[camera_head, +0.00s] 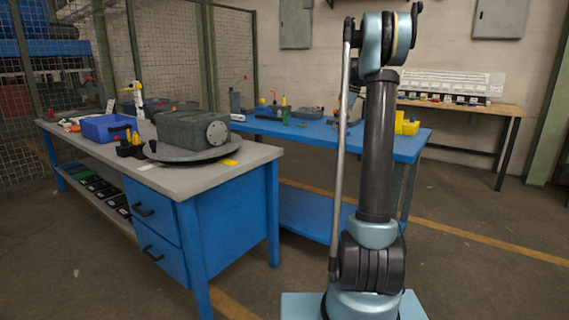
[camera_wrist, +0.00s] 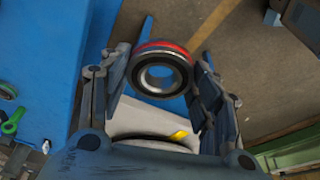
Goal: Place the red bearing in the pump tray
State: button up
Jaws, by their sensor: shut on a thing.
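The red bearing (camera_wrist: 163,72) shows in the wrist view as a dark ring with a bright bore and a red outer band. It sits between the fingertips of my gripper (camera_wrist: 165,76), which is shut on it from both sides. The bearing is held up in the air, above the floor and bench edges. My gripper does not show in the head view. A blue tray (camera_head: 108,128) stands on the grey workbench (camera_head: 195,178) in the head view; I cannot tell whether it is the pump tray.
A grey motor-like housing (camera_head: 192,130) sits on a round plate on the grey workbench. A blue bench (camera_head: 372,140) with small tools and yellow bins (camera_head: 406,126) stands behind. It also fills the wrist view's left side (camera_wrist: 45,60). Open floor (camera_head: 470,265) lies at the right.

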jog(key=shift+w+a+f+m+t+h, duration=0.65)
jog(key=shift+w+a+f+m, duration=1.6)
jog(key=shift+f+m, duration=1.7)
jog(key=shift+w+a+f+m+t+h, duration=0.45)
jog(key=shift+w+a+f+m+h, duration=0.7)
jog(key=shift+w+f+m, duration=2.7)
jog(key=s+f+n, duration=0.1)
jog(key=s+f, duration=2.2)
jog(key=f, duration=0.1)
jog(key=shift+s+a+y, duration=0.3)
jog(key=shift+f, duration=0.1)
